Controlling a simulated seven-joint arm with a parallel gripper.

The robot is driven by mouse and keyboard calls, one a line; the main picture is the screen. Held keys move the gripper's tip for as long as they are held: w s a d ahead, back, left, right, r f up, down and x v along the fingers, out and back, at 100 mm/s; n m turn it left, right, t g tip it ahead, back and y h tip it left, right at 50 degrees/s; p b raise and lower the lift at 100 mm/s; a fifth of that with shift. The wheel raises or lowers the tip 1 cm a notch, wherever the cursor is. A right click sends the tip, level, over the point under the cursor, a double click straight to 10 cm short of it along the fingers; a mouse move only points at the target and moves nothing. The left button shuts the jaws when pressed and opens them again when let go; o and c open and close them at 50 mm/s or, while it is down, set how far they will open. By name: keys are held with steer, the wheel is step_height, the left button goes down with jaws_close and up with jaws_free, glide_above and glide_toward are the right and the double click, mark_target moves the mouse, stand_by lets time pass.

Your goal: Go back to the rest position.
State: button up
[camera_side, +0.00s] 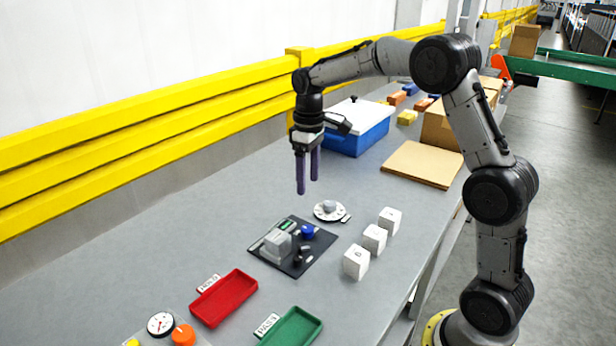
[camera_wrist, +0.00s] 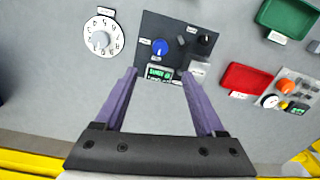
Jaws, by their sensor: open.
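My gripper (camera_side: 307,190) hangs in the air over the table, its purple fingers pointing down. It is open and empty, with a clear gap between the fingers in the wrist view (camera_wrist: 163,80). It is above and behind a dark panel (camera_side: 318,240) that carries a blue knob (camera_side: 307,231), a grey block (camera_side: 278,242) and a small green display (camera_wrist: 159,72). No object touches the fingers.
A white dial (camera_side: 331,211), several white cubes (camera_side: 374,238), a red tray (camera_side: 224,297) and a green tray (camera_side: 292,328) lie on the grey table. A blue box (camera_side: 357,139) with a white lid and a yellow rail (camera_side: 150,125) stand behind.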

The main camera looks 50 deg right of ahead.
steer(key=s+a+r+t, duration=0.2)
steer(key=s+a+r, duration=0.2)
steer(key=s+r, duration=0.25)
steer(key=s+a+r+t, duration=0.2)
steer(key=s+a+r, duration=0.2)
steer(key=s+r, duration=0.25)
steer(key=s+a+f+m, duration=0.1)
steer(key=s+f, duration=0.3)
steer(key=s, duration=0.3)
steer(key=s+f+m+t, duration=0.1)
steer(key=s+f, duration=0.3)
steer(key=s, duration=0.3)
steer(key=shift+a+t, duration=0.3)
steer(key=shift+a, duration=0.05)
